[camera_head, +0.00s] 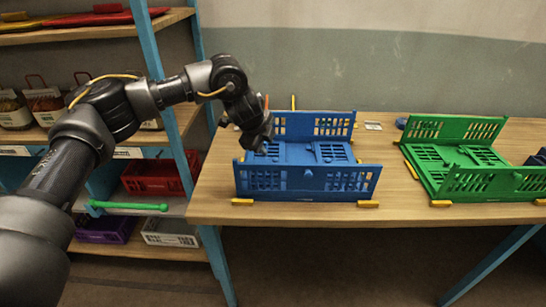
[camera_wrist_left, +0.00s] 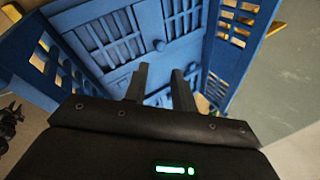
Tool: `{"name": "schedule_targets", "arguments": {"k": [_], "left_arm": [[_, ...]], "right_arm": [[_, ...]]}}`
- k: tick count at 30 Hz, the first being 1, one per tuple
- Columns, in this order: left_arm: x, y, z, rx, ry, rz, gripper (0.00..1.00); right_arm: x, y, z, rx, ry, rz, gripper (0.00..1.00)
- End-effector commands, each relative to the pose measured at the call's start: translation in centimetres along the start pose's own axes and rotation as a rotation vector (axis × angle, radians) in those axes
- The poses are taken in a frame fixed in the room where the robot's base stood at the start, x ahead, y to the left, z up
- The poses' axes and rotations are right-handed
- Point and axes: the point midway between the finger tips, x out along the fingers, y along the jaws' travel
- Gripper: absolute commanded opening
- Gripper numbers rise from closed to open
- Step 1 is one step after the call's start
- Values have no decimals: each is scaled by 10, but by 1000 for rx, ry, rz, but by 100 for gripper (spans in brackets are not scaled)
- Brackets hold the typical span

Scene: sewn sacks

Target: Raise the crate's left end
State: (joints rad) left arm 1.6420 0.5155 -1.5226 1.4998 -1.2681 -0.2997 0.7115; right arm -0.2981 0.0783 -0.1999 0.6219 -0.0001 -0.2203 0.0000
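The blue crate (camera_head: 308,180) stands on the table, its two long side walls upright. Its slotted end panels lie folded down inside: the left end panel (camera_head: 268,155) and the right one (camera_head: 332,152). My left gripper (camera_head: 258,146) points down over the crate's left end. In the left wrist view its two fingers (camera_wrist_left: 160,88) are apart, with blue panel visible between them and nothing held. The fingertips are over the crate's inside; I cannot tell if they touch the panel. The arm hides part of the back left corner. My right gripper is out of view.
A green crate (camera_head: 449,184), with its left end open, stands to the right on the same table (camera_head: 410,213). Yellow blocks (camera_head: 368,204) sit at the crates' feet. A blue-framed shelf (camera_head: 165,95) with bins stands close on the left.

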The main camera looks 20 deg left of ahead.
Motion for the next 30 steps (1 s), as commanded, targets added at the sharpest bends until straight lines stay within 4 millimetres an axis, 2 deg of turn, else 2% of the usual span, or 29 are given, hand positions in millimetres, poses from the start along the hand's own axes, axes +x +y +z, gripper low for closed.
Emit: {"name": "schedule_targets", "arguments": {"k": [9,15,20,27,28,30], "left_arm": [[59,1,0,-2,-2,4,26],[84,0,0,-1,-2,2,26],[93,1,1,-1,-2,1,26],[94,1,0,0,-1,0,26],[94,1,0,0,-1,0,25],[94,1,0,0,-1,0,16]], "right_arm": [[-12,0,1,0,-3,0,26],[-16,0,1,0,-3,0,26],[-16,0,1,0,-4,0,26],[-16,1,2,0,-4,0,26],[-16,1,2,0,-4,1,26],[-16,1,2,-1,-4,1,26]]}}
